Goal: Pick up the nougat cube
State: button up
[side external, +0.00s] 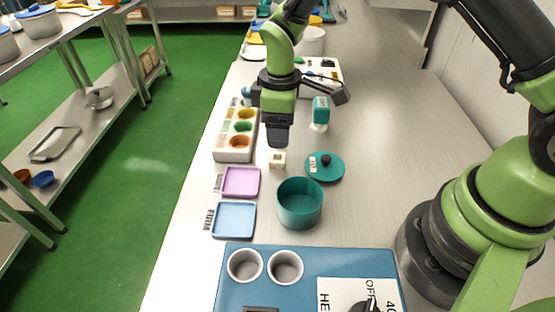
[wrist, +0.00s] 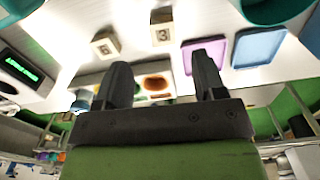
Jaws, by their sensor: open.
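A small cream block (side external: 277,159) sits on the table in the side view, just below and in front of my gripper (side external: 279,140). In the wrist view there are two small pale blocks: a cream one (wrist: 105,44) with a dark mark, near the left finger, and one (wrist: 161,34) marked with a 3, ahead of the gap between the fingers. I cannot tell for sure which is the nougat cube. My gripper (wrist: 160,72) points down, with its fingers apart and nothing between them.
A tray with coloured wells (side external: 222,151) stands left of my gripper. A purple tray (side external: 241,182), a blue tray (side external: 234,235), a teal pot (side external: 299,219) and a teal lid (side external: 336,174) lie nearer the camera. A teal and white object (side external: 320,112) stands right of my gripper.

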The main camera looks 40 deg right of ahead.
aim_at(279, 157)
jog(key=f, duration=0.8)
jog(key=shift+a, duration=0.2)
jog(key=c, duration=1)
